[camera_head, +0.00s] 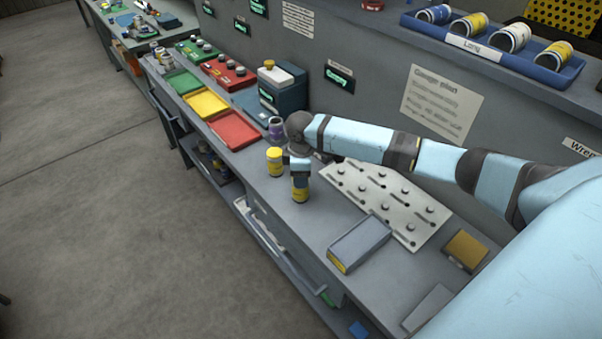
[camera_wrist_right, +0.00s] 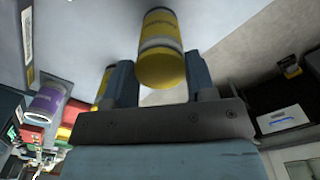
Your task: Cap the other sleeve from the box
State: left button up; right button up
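My right gripper (camera_head: 300,177) points down over the bench. Its fingers (camera_wrist_right: 160,85) are on both sides of a yellow sleeve with a grey band (camera_wrist_right: 162,48) and appear to touch it. That sleeve shows below the gripper in the head view (camera_head: 300,194), upright, at or just above the bench top. A second yellow sleeve (camera_head: 275,161) stands upright just left of it, partly hidden behind a finger in the wrist view (camera_wrist_right: 104,90). A grey box with a yellow end label (camera_head: 360,243) lies on the bench; its contents are not visible. My left gripper is not in view.
A purple can (camera_head: 276,129) stands beside a dark machine (camera_head: 284,88). A white pegged plate (camera_head: 392,203) lies right of the gripper. Red (camera_head: 235,130), yellow (camera_head: 206,103) and green (camera_head: 182,82) trays line the bench. A blue rack (camera_head: 485,47) holds several cans on the shelf.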

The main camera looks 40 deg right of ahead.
jog(key=o, duration=0.4)
jog(key=shift+s+f, duration=0.1)
jog(key=shift+f, duration=0.1)
notch_tip(320, 180, up, 14)
jog(key=shift+r+b, duration=0.1)
jog(key=shift+b, duration=0.35)
